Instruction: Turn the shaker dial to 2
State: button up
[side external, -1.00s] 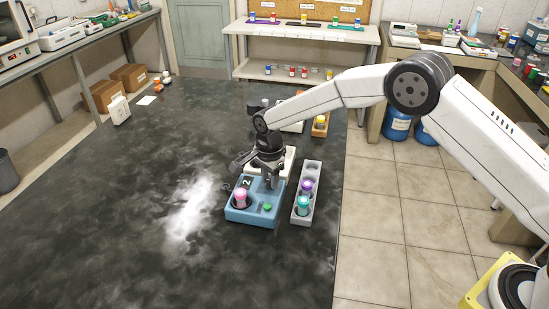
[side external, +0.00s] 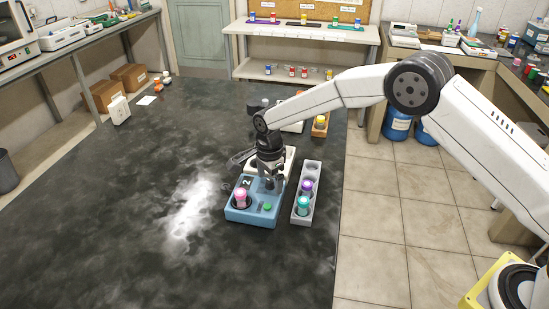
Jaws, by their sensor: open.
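The shaker is a blue box (side external: 252,214) on the dark bench, with a pink-capped vial (side external: 241,198) in its left side and a green button (side external: 267,206) at the front right. A small dark label with a white mark (side external: 246,182) shows on its upper left. My gripper (side external: 270,185) points down over the shaker's back right part, jaws open. The dial itself is hidden or too small to make out, so I cannot tell its setting or whether the fingers touch it.
A grey rack (side external: 302,212) with a purple-capped vial (side external: 307,186) and a teal-capped vial (side external: 303,203) stands close on the right. A white device (side external: 289,156) is just behind the shaker. An orange rack (side external: 320,126) stands farther back.

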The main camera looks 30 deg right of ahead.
aim_at(274, 182)
jog(key=shift+r, duration=3.5)
jog(key=shift+s+d+r+n, duration=0.25)
jog(key=shift+s+d+n, duration=0.1)
jog(key=shift+d+n, duration=0.1)
jog(key=s+d+n+t, duration=0.1)
jog(key=s+d+n, duration=0.3)
jog(key=s, duration=0.5)
jog(key=s+d+r+n, duration=0.1)
jog(key=s+d+n, duration=0.4)
jog(key=s, duration=0.4)
jog(key=s+d+r+n+t, duration=0.1)
jog(key=s+d+n, duration=0.4)
jog(key=s+n, duration=0.2)
jog(key=shift+s+t, duration=0.3)
jog(key=shift+s, duration=0.65)
